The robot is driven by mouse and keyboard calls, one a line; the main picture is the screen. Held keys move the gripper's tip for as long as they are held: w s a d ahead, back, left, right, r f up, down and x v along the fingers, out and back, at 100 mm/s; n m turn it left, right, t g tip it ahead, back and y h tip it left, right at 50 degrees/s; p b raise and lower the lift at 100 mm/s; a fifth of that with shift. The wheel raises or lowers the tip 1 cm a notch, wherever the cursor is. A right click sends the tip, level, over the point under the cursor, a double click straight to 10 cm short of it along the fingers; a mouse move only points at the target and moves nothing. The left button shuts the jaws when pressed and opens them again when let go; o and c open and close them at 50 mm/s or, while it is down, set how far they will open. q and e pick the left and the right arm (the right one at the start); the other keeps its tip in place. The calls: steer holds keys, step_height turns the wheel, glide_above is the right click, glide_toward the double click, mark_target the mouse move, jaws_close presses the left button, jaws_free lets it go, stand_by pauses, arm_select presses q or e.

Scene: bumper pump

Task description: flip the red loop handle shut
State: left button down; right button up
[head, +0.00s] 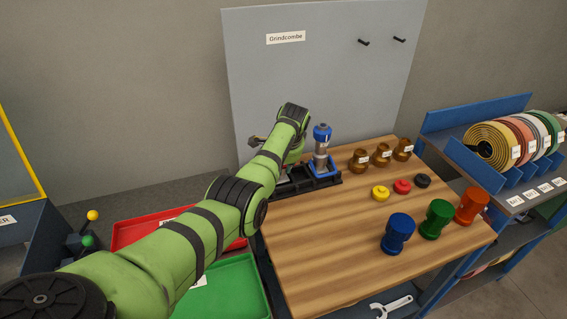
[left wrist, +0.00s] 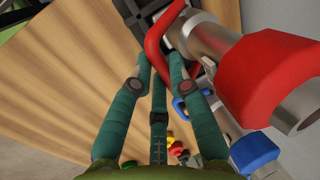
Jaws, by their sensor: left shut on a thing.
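The red loop handle (left wrist: 154,38) shows at the top of the left wrist view, beside a metal cylinder (left wrist: 207,37) with a wide red collar (left wrist: 262,72). My left gripper (left wrist: 160,72) has its teal fingers closed in on the loop, and the fingertips are at its lower part. Exactly how the fingers lie around the loop is partly hidden. In the head view my green left arm covers the loop and the fingers. A second metal unit with a blue top (head: 322,132) stands upright to the right of the arm's end. My right gripper is not in view.
A black rack (head: 289,186) lies at the table's back. Several brass, yellow, red, black and coloured parts stand on the wooden table (head: 325,245). A grey board (head: 325,65) rises behind. A red tray (head: 135,229) and a green tray (head: 236,285) lie left of the table.

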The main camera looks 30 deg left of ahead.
arm_select(q)
steer(key=shift+d, duration=0.1)
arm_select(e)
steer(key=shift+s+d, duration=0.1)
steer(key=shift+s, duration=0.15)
arm_select(q)
steer(key=c, duration=1.4)
jaws_free()
steer(key=v, duration=1.2)
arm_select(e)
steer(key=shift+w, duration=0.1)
